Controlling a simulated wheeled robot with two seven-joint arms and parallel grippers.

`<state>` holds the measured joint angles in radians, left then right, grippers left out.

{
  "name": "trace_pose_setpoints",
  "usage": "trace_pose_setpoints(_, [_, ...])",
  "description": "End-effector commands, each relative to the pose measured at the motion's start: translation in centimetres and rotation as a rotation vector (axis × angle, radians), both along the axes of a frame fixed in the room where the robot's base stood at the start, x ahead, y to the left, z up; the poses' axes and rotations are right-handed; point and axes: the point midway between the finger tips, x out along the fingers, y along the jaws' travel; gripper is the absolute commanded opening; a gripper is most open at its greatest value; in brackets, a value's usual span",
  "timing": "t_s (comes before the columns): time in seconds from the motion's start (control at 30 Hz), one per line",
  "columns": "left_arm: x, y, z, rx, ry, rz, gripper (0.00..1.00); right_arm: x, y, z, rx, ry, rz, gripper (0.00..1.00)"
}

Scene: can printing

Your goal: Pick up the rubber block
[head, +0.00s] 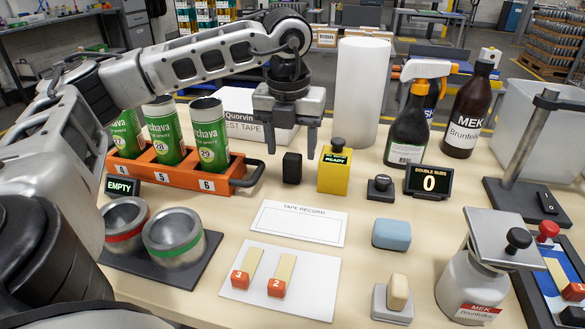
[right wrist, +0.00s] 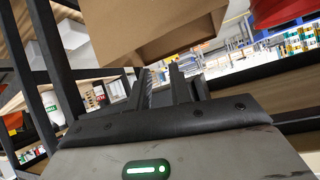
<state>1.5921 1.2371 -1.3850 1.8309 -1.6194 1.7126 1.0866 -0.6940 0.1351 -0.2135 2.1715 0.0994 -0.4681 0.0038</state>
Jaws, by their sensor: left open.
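A small black block (head: 292,168), which looks like the rubber block, stands upright on the table between the orange can rack and a yellow box. My left gripper (head: 290,148) is open and points down over it, one finger on each side in the picture. The block shows below and between the fingertips. I cannot tell how much height separates them, and no contact is visible. My right gripper (right wrist: 168,85) shows in the right wrist view with a gap between its fingers and nothing held. It is away from the block.
The orange rack (head: 185,178) with green cans is left of the block. The yellow READY box (head: 334,172) stands close on its right. A white box (head: 245,118) and white roll (head: 359,92) are behind. The tape record sheet (head: 298,223) lies in front.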

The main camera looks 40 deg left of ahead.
Motion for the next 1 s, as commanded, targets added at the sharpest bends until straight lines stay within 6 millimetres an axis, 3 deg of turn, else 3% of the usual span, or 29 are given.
trace_pose_setpoints(0.33, [0.6,0.3,-4.4,0.0,0.001,0.0,0.56,0.1,0.0,0.4,-0.004,-0.003,0.0,0.2])
trace_pose_setpoints(0.63, [0.7,0.3,-5.2,0.0,0.0,0.0,0.56,0.2,0.0,0.4,-0.005,-0.006,0.0,0.2])
trace_pose_setpoints(0.67, [0.7,0.3,-5.1,0.0,0.0,0.0,0.54,0.3,0.0,0.4,-0.005,-0.007,0.0,0.2])
trace_pose_setpoints(0.83, [0.7,0.3,-5.1,0.0,0.0,0.0,0.08,0.3,0.0,0.4,-0.005,-0.008,0.0,0.2])
trace_pose_setpoints(1.0, [0.7,0.3,-5.1,-0.001,0.0,0.0,0.08,0.3,0.0,0.4,-0.005,-0.007,0.0,0.2])
